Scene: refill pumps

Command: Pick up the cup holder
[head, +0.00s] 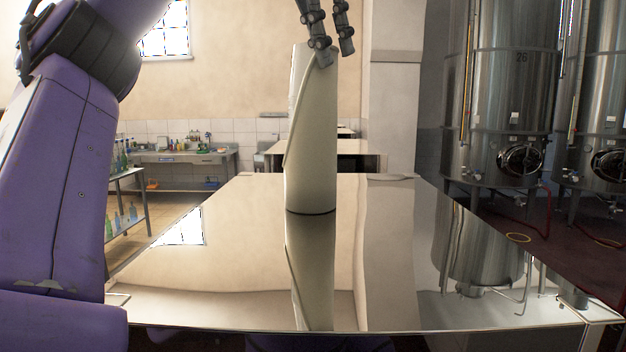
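The cup holder (313,140) is a tall cream-white tube with a slanted edge along its left side. It stands upright on the shiny table (400,300), its base touching the top and mirrored below. My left gripper (335,52) comes down from above at its upper right rim. One dark finger overlaps the top of the holder in the picture and the other is just right of it, with a gap between them. I cannot tell whether either finger touches the holder. My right gripper is not in view.
The table top around the holder is clear apart from reflections. A counter with bottles (185,155) and a shelf with bottles (128,200) are at the back left. Large steel tanks (512,110) stand at the right behind the table.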

